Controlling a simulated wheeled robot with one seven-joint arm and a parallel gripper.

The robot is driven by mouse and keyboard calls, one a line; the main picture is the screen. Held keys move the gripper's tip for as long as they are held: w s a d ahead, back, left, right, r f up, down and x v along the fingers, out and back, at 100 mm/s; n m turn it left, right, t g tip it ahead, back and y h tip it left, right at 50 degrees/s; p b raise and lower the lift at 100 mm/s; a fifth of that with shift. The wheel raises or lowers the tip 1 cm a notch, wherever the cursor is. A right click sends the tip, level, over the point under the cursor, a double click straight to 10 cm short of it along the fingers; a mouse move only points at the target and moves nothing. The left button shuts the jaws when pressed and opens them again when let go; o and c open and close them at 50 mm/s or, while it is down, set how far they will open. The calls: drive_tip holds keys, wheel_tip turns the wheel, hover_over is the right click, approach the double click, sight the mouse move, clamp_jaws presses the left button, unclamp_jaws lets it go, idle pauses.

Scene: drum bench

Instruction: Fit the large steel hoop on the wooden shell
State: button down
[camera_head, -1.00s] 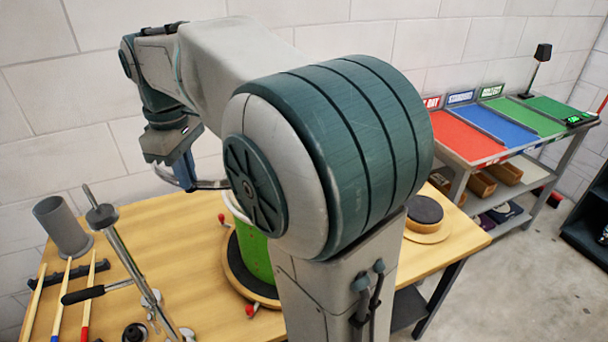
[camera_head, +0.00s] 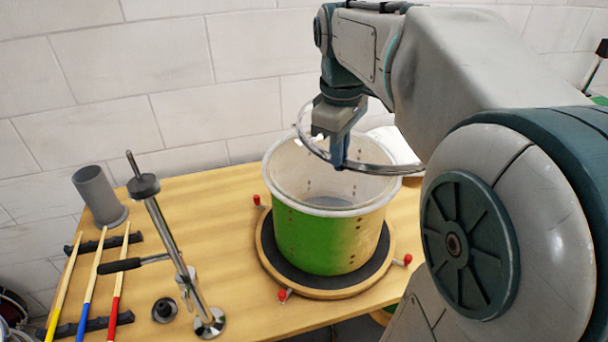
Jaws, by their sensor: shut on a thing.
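The wooden shell (camera_head: 325,238) is a green drum cylinder fading to yellow, with a white rim and small holes near the top. It stands upright on a round wooden base with a dark pad (camera_head: 268,262). My gripper (camera_head: 338,160) is shut on the large steel hoop (camera_head: 375,168) at its near side. The hoop is above the shell, apparently apart from its rim, and looks tilted. Part of the hoop is hidden behind my gripper and arm. Whether it is centred over the shell I cannot tell.
Red-tipped pegs (camera_head: 284,295) stick out around the base. To the left stand a metal post with a black handle (camera_head: 120,265), a grey cup (camera_head: 98,195), a black knob (camera_head: 164,310) and drumsticks (camera_head: 90,285) on a rack. The wooden bench (camera_head: 210,215) is bare between these and the base.

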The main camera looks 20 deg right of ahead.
drive_tip(key=a+f, duration=0.1)
drive_tip(key=a, duration=0.1)
drive_tip(key=w+a+f, duration=0.1)
drive_tip(key=a+f, duration=0.1)
drive_tip(key=a, duration=0.1)
drive_tip(key=w+a+f+p, duration=0.1)
drive_tip(key=a+f, duration=0.1)
drive_tip(key=a, duration=0.1)
drive_tip(key=shift+w+a, duration=0.1)
drive_tip(key=shift+a, duration=0.05)
drive_tip(key=shift+f+p, duration=0.35)
drive_tip(key=shift+f, duration=1.8)
drive_tip(key=c, duration=1.6)
unclamp_jaws()
drive_tip(key=shift+o, duration=0.2)
wheel_tip(320, 180, up, 12)
drive_tip(key=s+d+f+m+t, duration=0.2)
drive_tip(key=s+f+m, duration=0.5)
drive_tip(key=s+f, duration=0.5)
drive_tip(key=shift+s+f+m+t+y, duration=0.25)
drive_tip(key=shift+s+m+t, duration=0.2)
drive_tip(key=shift+s, duration=0.3)
